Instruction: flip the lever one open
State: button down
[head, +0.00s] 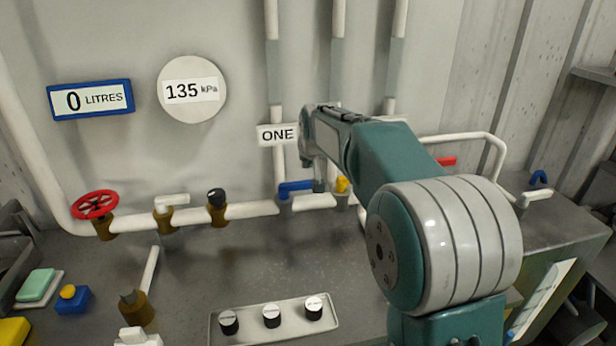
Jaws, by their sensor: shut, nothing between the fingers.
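The sign reading ONE (277,134) is on the wall in front of a vertical white pipe. Below it, a blue lever (294,187) lies roughly level across the valve at the pipe's foot. My gripper (319,186) points down at the right end of the blue lever, with its fingers together and nothing held. I cannot tell whether the fingers touch the lever. A yellow lever (342,185) shows just right of the fingers, and a red lever (446,161) shows further right, both partly hidden by my arm.
A red handwheel (95,205), a white-handled valve (170,205) and a black-knobbed valve (216,200) sit on the pipe at left. A panel with three knobs (271,317) lies in front. Displays read 0 litres (92,99) and 135 kPa (192,90).

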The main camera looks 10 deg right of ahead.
aim_at(298, 189)
jog(key=x, duration=0.8)
jog(key=shift+w+d+f, duration=0.15)
jog(key=shift+w+f, duration=0.05)
jog(key=shift+f, duration=0.1)
jog(key=shift+w+a+f, duration=0.25)
jog(key=shift+w+f, duration=0.1)
jog(key=shift+f, duration=0.1)
jog(key=shift+d, duration=0.2)
jog(key=shift+d, duration=0.15)
